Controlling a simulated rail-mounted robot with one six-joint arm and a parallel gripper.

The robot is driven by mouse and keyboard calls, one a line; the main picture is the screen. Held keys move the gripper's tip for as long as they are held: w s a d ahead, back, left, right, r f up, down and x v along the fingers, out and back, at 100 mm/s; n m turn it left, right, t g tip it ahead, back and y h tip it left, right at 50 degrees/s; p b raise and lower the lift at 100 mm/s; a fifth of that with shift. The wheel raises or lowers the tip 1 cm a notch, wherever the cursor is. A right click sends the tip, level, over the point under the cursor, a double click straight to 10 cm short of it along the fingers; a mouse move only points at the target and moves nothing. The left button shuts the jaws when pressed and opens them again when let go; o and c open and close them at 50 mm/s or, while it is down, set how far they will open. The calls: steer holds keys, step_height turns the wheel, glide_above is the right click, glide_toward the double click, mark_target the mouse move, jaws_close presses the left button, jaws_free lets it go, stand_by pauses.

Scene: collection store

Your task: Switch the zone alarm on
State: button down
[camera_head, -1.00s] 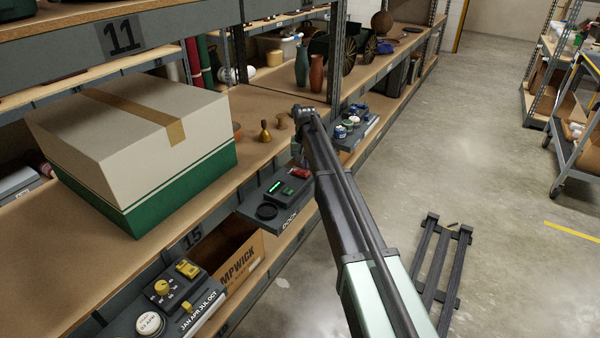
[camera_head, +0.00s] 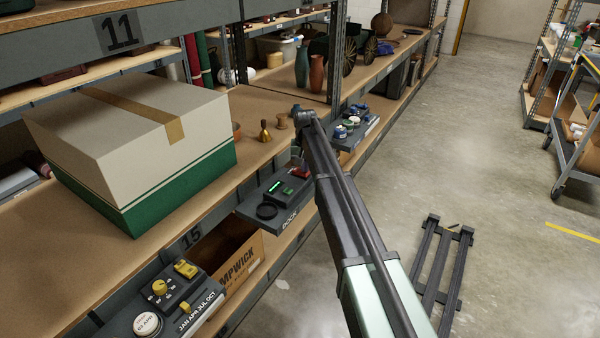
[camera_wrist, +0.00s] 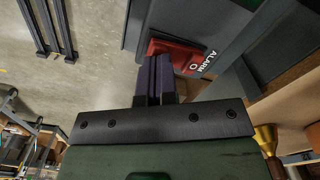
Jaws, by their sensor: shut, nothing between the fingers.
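The alarm switch (camera_wrist: 182,52) is a red block on a dark panel, with the word ALARM and an O mark showing beside my fingers in the wrist view. In the head view the red switch (camera_head: 303,172) is partly covered by my arm. My gripper (camera_wrist: 155,60) is shut and empty. Its dark fingertips overlap the left part of the switch in the wrist view. I cannot tell whether they touch it. The part of the switch behind the fingers is hidden. In the head view my gripper (camera_head: 297,157) is small, just above the switch.
A large cream and green box (camera_head: 130,140) stands left on the shelf. A brass bell (camera_head: 265,132) stands behind the panel. The aisle floor (camera_head: 480,150) is mostly clear.

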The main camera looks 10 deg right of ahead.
steer(key=shift+f+b, duration=0.35)
steer(key=shift+f, duration=0.05)
steer(key=shift+r, duration=0.1)
step_height(320, 180, up, 7)
steer(key=p, duration=0.7)
steer(key=s+n, duration=0.2)
steer(key=s, duration=3.9)
step_height(320, 180, up, 16)
steer(key=p, duration=1.5)
steer(key=shift+f+p, duration=0.25)
steer(key=shift+p, duration=0.1)
steer(key=shift+w, duration=0.1)
